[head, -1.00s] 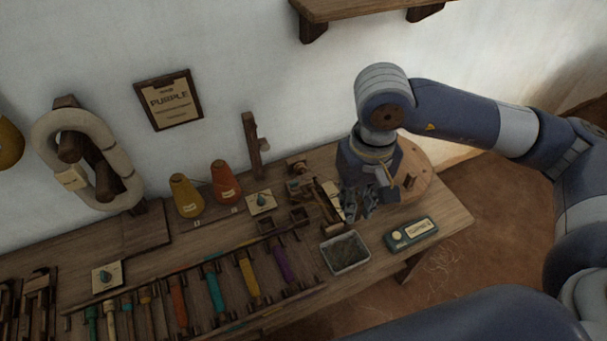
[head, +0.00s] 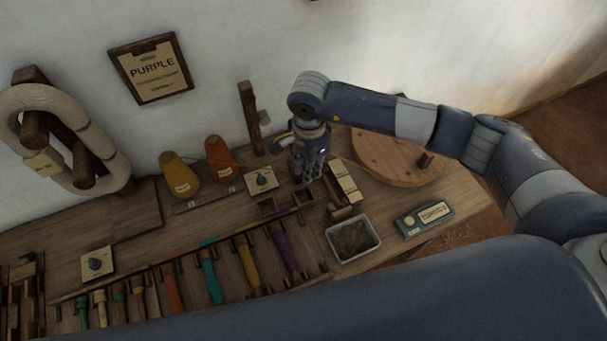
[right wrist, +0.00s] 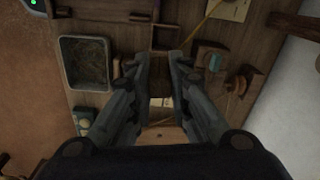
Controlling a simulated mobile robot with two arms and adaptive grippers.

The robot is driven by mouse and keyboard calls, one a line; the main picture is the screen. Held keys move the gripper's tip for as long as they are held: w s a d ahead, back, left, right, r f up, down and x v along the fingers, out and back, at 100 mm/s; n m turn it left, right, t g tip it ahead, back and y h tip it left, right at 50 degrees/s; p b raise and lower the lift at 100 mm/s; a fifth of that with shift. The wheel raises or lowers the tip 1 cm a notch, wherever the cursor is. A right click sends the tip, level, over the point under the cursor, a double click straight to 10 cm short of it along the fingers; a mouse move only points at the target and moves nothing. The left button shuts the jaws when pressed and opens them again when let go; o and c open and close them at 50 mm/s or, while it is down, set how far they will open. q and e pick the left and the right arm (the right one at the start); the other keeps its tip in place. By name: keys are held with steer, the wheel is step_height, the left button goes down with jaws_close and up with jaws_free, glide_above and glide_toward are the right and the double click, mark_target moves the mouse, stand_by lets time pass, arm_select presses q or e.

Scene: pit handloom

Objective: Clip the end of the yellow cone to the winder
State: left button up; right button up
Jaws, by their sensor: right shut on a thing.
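The yellow cone (head: 180,174) stands upright at the back of the bench, left of an orange cone (head: 221,158). My right gripper (head: 309,178) points down over small wooden parts at the bench's right. In the right wrist view a thin yellow thread (right wrist: 209,13) runs to my right gripper (right wrist: 159,58), which is shut on it; the pinched end is hard to make out. A round wooden disc with a peg (head: 390,153), seemingly part of the winder, lies right of the gripper. A small wooden spool-like part (right wrist: 238,83) shows beside the fingers. The left gripper is out of view.
A grey tray of dark bits (head: 352,238) and a green device (head: 424,219) are at the front right. A rack of coloured bobbins (head: 247,262) lies along the front. A post (head: 250,118) stands behind, near the wall.

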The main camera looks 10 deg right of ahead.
steer(key=f, duration=0.1)
steer(key=f+m, duration=0.1)
steer(key=a+f+m, duration=0.1)
steer(key=shift+w+f, duration=0.2)
steer(key=shift+w, duration=0.05)
steer(key=shift+f+b, duration=0.85)
steer(key=shift+f, duration=0.25)
step_height(320, 180, down, 4)
steer(key=b, duration=0.3)
steer(key=shift+f, duration=0.2)
steer(key=shift+f+b, duration=0.9)
steer(key=shift+b, duration=0.15)
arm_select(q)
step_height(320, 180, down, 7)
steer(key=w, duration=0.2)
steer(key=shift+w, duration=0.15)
arm_select(e)
steer(key=o, duration=1.2)
